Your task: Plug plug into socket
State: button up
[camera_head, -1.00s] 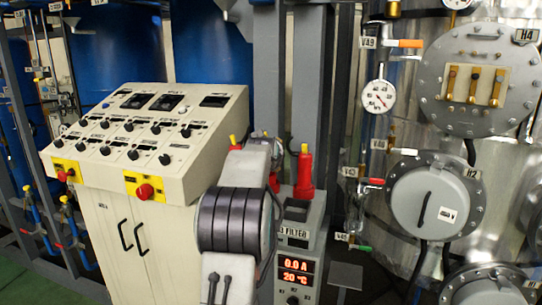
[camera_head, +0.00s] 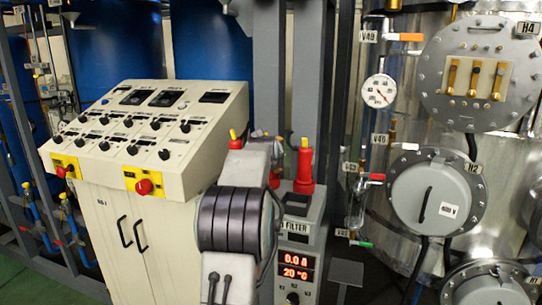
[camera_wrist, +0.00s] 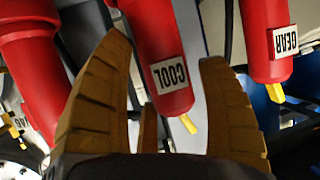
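Several red plugs with yellow tips show in the wrist view. One labelled "COOL" (camera_wrist: 158,50) appears between the fingers of my gripper (camera_wrist: 166,50). The fingers are spread and a gap shows on each side of it; I cannot tell its depth relative to the fingertips. A second labelled plug (camera_wrist: 268,40) is to the right, and a third (camera_wrist: 35,85) is to the left, partly behind the left finger. In the head view one red plug (camera_head: 304,168) stands upright on the grey filter unit (camera_head: 314,225). My arm hides most of the others and my gripper. No socket is clearly identifiable.
A beige control console (camera_head: 150,130) with knobs and red stop buttons stands left of my arm. A metal tank with round flanges (camera_head: 432,196), valves and a gauge (camera_head: 379,91) is at the right. A grey post (camera_head: 270,60) rises behind the filter unit.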

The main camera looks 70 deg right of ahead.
jog(key=shift+o, duration=1)
jog(key=shift+f, duration=0.15)
jog(key=v, duration=1.2)
